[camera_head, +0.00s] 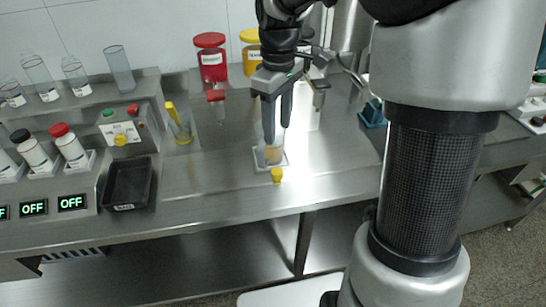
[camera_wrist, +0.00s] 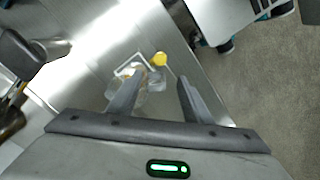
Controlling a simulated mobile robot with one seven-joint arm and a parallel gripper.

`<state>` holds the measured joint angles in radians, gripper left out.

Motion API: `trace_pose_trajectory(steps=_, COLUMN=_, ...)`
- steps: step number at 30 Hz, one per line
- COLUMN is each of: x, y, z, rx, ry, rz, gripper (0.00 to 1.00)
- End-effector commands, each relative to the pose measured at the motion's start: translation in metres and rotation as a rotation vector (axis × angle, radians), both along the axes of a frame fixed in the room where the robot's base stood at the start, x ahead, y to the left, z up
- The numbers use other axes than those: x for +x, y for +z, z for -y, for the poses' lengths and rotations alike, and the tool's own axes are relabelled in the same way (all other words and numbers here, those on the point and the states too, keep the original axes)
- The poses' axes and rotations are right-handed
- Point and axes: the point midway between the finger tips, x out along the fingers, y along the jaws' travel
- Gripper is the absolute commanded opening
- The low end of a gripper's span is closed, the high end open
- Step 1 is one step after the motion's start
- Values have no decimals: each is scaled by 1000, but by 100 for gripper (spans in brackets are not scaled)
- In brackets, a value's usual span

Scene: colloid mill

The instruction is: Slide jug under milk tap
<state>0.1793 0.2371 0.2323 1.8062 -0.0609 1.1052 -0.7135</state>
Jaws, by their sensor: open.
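A clear jug (camera_head: 269,153) with something amber at its bottom stands in a white square frame (camera_head: 284,164) on the steel counter. My gripper (camera_head: 278,133) is open, pointing down at the jug, with its fingertips at about the jug's upper part. I cannot tell whether they touch it. In the wrist view the open gripper (camera_wrist: 160,82) shows the jug (camera_wrist: 121,99) partly behind the left finger. A grey tap (camera_head: 319,92) is just right of my gripper; I cannot tell whether it is the milk tap. The area behind my gripper is hidden.
A yellow knob (camera_head: 277,174) is right in front of the frame. A red-lidded container (camera_head: 212,58) with a red tap and a yellow one (camera_head: 251,52) stand behind. The counter between is clear.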

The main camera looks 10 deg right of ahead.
Motion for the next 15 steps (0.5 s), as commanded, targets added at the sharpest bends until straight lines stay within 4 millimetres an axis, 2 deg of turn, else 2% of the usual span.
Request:
trace_pose_trajectory(steps=1, x=-1, y=-15, z=0, rx=1, ry=0, rz=-5, gripper=45)
trace_pose_trajectory(steps=3, x=-1, y=-31, z=0, rx=1, ry=0, rz=-5, gripper=45)
trace_pose_trajectory(steps=15, x=-1, y=-114, z=0, rx=1, ry=-1, rz=-4, gripper=45)
